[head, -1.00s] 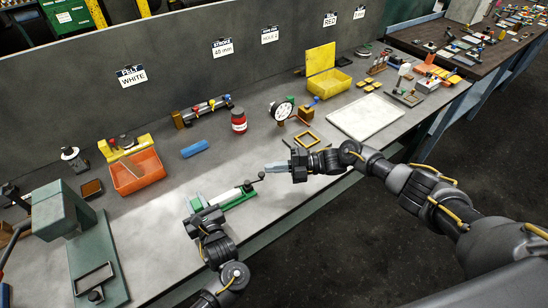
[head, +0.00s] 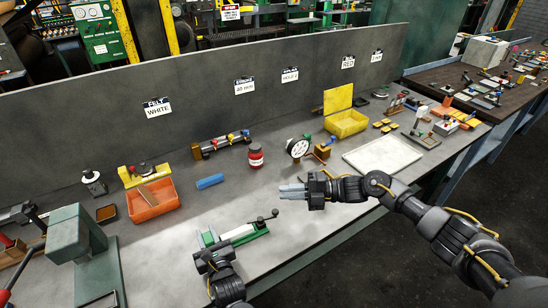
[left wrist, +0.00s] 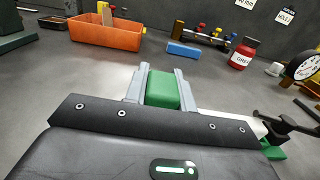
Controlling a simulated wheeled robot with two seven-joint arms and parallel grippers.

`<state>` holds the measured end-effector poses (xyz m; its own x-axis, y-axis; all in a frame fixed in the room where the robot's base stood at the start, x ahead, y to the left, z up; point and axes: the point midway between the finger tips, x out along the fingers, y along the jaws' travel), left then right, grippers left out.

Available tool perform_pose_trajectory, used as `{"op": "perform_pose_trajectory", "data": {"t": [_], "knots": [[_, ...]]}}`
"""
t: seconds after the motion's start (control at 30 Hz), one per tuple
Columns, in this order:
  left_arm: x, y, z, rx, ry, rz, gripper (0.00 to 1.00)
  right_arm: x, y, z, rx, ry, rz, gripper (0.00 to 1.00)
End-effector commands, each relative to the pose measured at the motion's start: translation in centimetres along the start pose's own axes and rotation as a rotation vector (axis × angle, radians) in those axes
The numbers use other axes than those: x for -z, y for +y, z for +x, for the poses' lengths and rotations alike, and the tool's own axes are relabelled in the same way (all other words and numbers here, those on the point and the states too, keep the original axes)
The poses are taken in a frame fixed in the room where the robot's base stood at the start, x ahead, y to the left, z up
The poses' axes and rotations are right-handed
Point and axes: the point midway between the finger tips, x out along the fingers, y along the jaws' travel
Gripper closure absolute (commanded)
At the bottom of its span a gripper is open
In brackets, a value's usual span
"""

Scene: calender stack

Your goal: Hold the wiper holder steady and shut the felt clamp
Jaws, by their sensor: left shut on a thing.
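The wiper holder (head: 257,226) lies on the grey bench, with a green body and a white strip. Its felt clamp has a black lever with a round knob (head: 275,213) at the right end. I cannot tell how far the clamp is closed. My left gripper (head: 207,238) is shut on the green block at the holder's left end. That block (left wrist: 162,90) sits between the grey fingers in the left wrist view, where the white strip and black lever are partly hidden at right. My right gripper (head: 292,191) points left beyond the knob, apart from it and apparently empty; its finger gap is unclear.
A blue block (head: 210,181), an orange bin (head: 152,211), a red jar (head: 255,157) and a dial gauge (head: 298,147) stand behind the holder. A white tray (head: 383,156) lies to the right. A green press (head: 75,235) stands left. The bench's front edge is near.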

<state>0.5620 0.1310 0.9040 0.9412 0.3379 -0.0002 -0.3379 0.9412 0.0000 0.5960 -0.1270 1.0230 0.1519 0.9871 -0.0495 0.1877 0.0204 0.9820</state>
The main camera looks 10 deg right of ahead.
Motion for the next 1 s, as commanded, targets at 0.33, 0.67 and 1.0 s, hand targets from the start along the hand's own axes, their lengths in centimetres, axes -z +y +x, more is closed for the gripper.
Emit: {"op": "perform_pose_trajectory", "data": {"t": [0.33, 0.67, 1.0], "knots": [[0.0, 0.0, 0.0, -0.001, 0.0, 0.0, 1.0, -0.1, -5.9, -1.4, 0.051, -0.185, -0.664, 0.59], [0.0, 0.0, 0.0, -0.001, 0.0, 0.001, 1.0, 1.9, -10.3, -4.4, 0.222, -0.4, -1.441, 0.59], [0.0, 0.0, 0.0, -0.001, 0.0, 0.001, 1.0, 3.0, -11.2, -6.0, 0.324, -0.475, -1.7, 0.59]]}}
